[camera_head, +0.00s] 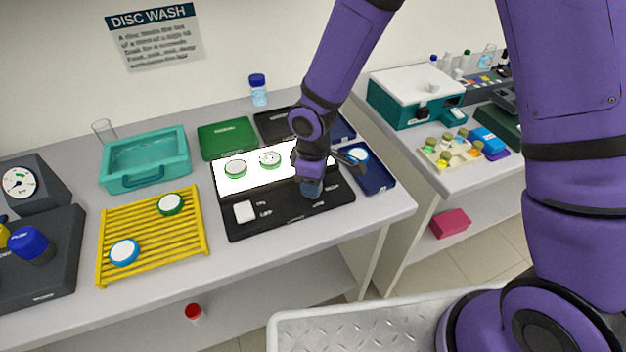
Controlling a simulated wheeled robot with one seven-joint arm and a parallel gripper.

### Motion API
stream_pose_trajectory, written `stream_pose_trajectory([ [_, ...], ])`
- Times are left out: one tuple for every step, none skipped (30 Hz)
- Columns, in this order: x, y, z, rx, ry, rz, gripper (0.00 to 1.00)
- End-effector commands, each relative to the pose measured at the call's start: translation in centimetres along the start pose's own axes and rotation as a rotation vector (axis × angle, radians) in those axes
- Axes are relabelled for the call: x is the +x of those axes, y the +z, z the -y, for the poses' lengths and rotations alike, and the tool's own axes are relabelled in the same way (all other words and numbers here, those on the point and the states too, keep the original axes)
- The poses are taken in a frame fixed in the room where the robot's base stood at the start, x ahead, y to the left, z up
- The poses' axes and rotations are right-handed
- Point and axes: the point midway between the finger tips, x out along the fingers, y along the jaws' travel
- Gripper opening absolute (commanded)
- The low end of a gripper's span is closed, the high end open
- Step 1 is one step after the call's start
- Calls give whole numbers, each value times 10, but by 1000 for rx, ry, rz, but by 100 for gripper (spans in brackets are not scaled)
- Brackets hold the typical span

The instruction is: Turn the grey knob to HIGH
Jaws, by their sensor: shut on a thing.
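The black panel (275,215) with a glowing white plate (232,183) lies on the bench. My gripper (311,188) points down at the right part of this panel, with its fingertips low over the black strip. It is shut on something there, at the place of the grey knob. The knob itself is mostly hidden behind my fingers and wrist, so its pointer and its setting cannot be read. A white switch (244,211) sits on the left of the strip, with small white lettering beside it.
A yellow rack (150,250) with two discs and a teal tray (150,184) stand left. A blue tray (378,183) lies close right of my gripper. A gap separates this bench from the right bench.

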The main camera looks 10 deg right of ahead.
Motion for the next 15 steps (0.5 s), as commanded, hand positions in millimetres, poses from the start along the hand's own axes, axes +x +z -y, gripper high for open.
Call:
stream_pose_trajectory([
  [0,0,0,-1,1,-1,22],
  [0,0,0,-1,1,-1,22],
  [0,0,0,-2,1,-1,55],
  [0,0,0,-1,1,-1,62],
  [0,0,0,-1,1,-1,69],
  [0,0,0,-1,1,-1,71],
  [0,0,0,-1,1,-1,71],
  [0,0,0,-1,1,-1,71],
  [0,0,0,0,1,0,71],
  [0,0,0,0,1,0,71],
  [0,0,0,0,1,0,71],
  [0,0,0,0,1,0,71],
  [0,0,0,0,0,0,71],
  [-1,0,0,0,1,0,71],
  [-2,0,0,1,1,-1,71],
])
